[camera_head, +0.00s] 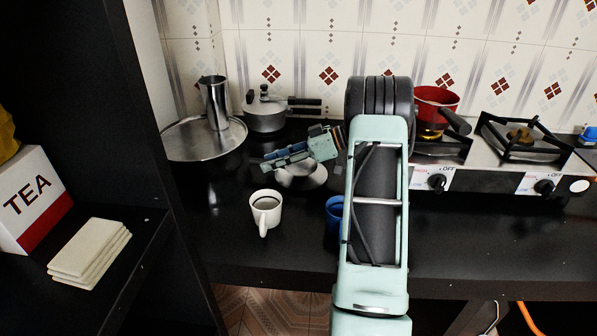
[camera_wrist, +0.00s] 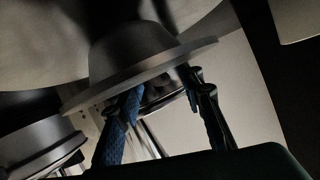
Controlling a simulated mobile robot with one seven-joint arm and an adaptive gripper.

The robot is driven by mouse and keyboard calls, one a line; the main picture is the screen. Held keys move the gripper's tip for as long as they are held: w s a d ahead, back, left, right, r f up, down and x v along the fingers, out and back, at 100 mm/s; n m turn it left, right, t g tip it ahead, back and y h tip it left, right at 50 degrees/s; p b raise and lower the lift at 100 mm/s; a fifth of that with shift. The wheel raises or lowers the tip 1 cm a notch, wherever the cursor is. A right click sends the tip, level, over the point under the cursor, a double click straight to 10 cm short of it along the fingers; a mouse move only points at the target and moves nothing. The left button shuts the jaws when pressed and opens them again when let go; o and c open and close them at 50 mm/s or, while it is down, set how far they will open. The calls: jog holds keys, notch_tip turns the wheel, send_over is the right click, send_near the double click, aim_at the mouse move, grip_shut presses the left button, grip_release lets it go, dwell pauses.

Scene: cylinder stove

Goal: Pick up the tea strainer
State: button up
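My gripper (camera_head: 270,164) reaches leftward over the counter, at a grey metal bowl-shaped piece with a wide rim (camera_head: 316,178). This piece may be the tea strainer, but I cannot tell for sure. In the wrist view the wide-rimmed piece (camera_wrist: 150,52) fills the upper middle, right at the fingertips. My gripper (camera_wrist: 163,85) shows two fingers apart there, a blue pad on the left one. Thin metal rods and a small rounded part show between the fingers, dark and hard to make out. Whether the fingers touch the rim is unclear.
A white mug (camera_head: 266,212) and a partly hidden blue cup (camera_head: 334,215) stand in front. A pressure cooker (camera_head: 265,117), a wide pan (camera_head: 180,142) and a tall metal jug (camera_head: 215,100) stand behind and left. The stove with a red pot (camera_head: 436,97) is right.

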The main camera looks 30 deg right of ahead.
jog(key=shift+x, duration=1.05)
grip_shut()
jog(key=shift+r, duration=0.15)
